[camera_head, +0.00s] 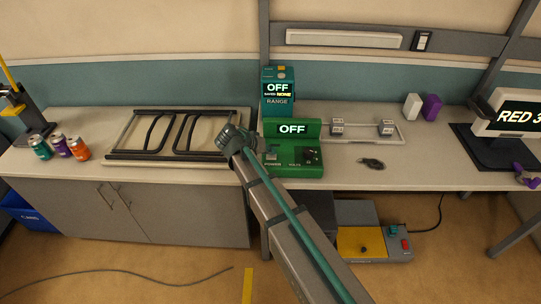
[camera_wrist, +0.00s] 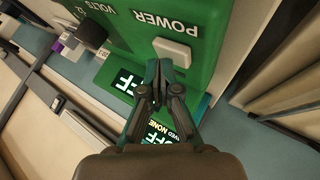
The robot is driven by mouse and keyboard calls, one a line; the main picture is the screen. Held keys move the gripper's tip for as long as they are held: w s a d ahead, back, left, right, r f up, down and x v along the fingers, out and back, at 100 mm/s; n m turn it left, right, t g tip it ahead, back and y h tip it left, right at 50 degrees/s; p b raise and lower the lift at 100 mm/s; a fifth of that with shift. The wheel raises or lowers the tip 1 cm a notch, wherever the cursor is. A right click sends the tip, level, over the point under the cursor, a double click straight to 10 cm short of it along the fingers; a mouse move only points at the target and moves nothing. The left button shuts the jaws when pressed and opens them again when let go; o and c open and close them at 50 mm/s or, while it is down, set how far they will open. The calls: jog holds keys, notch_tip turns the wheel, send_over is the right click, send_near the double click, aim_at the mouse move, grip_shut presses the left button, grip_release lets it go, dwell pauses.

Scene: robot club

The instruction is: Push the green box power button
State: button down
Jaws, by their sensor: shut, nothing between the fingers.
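The green box (camera_head: 310,159) stands on the bench with an upright display reading OFF. Its front panel carries a pale power button (camera_head: 270,157) under the word POWER and a dark VOLTS knob (camera_head: 308,155). In the wrist view the power button (camera_wrist: 172,52) is a pale rectangle on the green box (camera_wrist: 205,25). My gripper (camera_wrist: 160,68) is shut and empty, its fingertips just below the button in the picture; I cannot tell whether they touch the box. In the head view my arm comes up from the lower right and its end covers the area left of the box.
A teal box (camera_head: 277,92) with a RANGE label stands behind the green box. A black-railed frame (camera_head: 180,135) lies to the left, with several cans (camera_head: 60,146) beyond it. A small dark object (camera_head: 371,163) lies to the right. A monitor (camera_head: 510,115) reading RED 3 stands far right.

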jog(key=shift+r, duration=0.25)
jog(key=shift+r+p, duration=1.05)
jog(key=shift+r, duration=1.8)
